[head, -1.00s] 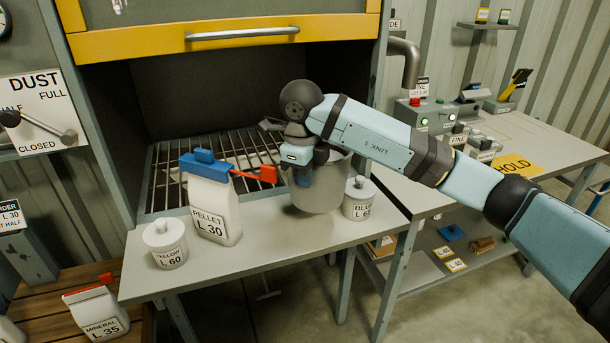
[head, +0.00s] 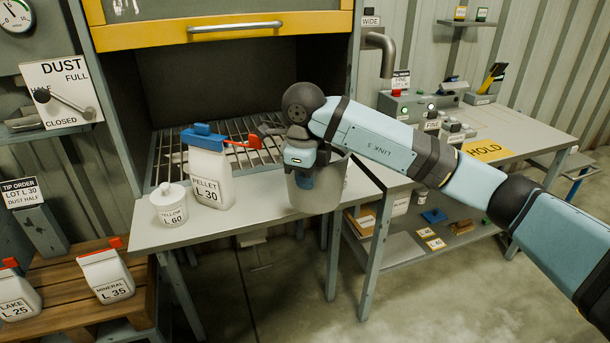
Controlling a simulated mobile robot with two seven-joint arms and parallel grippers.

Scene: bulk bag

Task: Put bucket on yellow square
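The bucket (head: 332,187) is a grey pail in the middle of the head view. It overlaps the right part of the front table, and its bottom appears to be clear of the tabletop. My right gripper (head: 303,176) is at its near rim, shut on it; the fingertips are partly hidden. The yellow square (head: 487,150) is a flat patch marked HOLD on the right-hand bench, to the right of the bucket and beyond my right forearm. Its surface looks empty. My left gripper is out of view.
The right bench (head: 530,135) carries a control box with buttons (head: 415,105) to the left of the square. A grated opening (head: 225,140) lies behind the table.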

